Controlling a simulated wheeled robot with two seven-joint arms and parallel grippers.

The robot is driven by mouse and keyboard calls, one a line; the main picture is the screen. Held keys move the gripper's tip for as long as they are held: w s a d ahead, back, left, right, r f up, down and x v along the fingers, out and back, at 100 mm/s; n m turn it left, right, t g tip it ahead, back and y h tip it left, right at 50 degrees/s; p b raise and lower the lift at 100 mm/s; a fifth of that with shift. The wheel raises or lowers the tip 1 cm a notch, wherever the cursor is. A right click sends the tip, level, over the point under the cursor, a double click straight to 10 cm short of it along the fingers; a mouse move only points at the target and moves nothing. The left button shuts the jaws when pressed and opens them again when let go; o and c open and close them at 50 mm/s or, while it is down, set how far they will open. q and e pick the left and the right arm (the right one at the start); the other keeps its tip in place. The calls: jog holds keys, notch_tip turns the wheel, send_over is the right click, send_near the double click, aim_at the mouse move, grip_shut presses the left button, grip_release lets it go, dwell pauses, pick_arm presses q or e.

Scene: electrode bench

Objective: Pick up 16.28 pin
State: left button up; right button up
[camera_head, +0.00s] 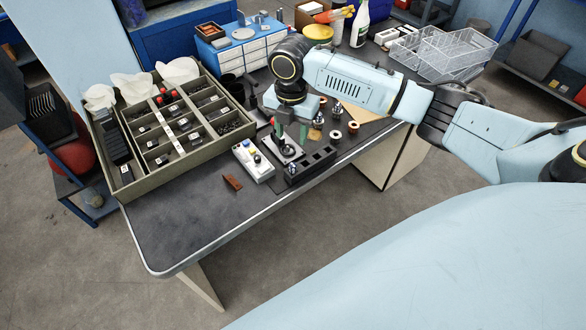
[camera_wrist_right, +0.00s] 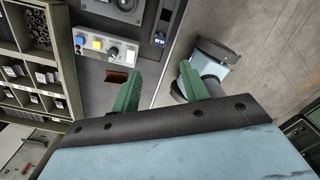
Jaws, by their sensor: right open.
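I cannot pick out the 16.28 pin by sight; no size label is readable. Small dark and metal pieces lie in the compartments of the olive sorting box (camera_head: 192,160) at the left of the bench. The box also shows at the left of the wrist view (camera_wrist_right: 68,60). My right gripper (camera_head: 290,131) hangs over the bench beside the black slotted block (camera_head: 318,164), right of the box. In the wrist view its green fingers (camera_wrist_right: 158,90) are spread with nothing between them. My left gripper is in neither view.
A control box (camera_head: 252,162) with buttons and a knob stands between the sorting box and the slotted block. A brown piece (camera_head: 232,183) lies in front. Rings and small parts (camera_head: 335,135) lie right of the gripper. The bench's front left is clear.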

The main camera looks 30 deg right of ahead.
aim_at(292, 166)
notch_tip(292, 166, down, 13)
jog(key=shift+f+b, duration=0.1)
jog(key=shift+b, duration=0.65)
jog(key=shift+d, duration=0.1)
grip_shut()
